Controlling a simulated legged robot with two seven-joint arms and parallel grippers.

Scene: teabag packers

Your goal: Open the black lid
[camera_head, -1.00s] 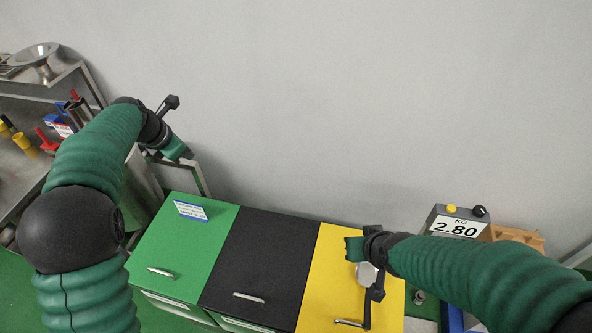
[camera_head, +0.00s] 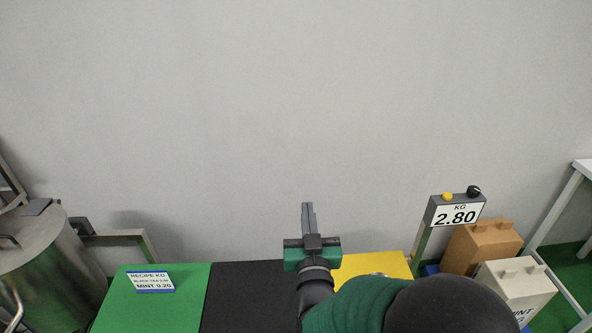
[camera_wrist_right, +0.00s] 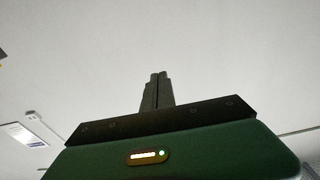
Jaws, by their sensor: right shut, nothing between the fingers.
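The black lid (camera_head: 243,290) lies flat and closed between the green lid (camera_head: 185,300) and the yellow lid (camera_head: 375,264). Its front edge and handle are out of the head view. My right gripper (camera_head: 308,206) points up toward the wall, above the line where the black and yellow lids meet. Its fingers are together with nothing between them. The right wrist view also shows the shut fingers (camera_wrist_right: 155,78), with plain wall and ceiling behind. My right arm covers much of the yellow lid. My left gripper is not in view.
A recipe card (camera_head: 152,281) is on the green lid. A metal drum (camera_head: 45,262) is at the left. The wall is behind.

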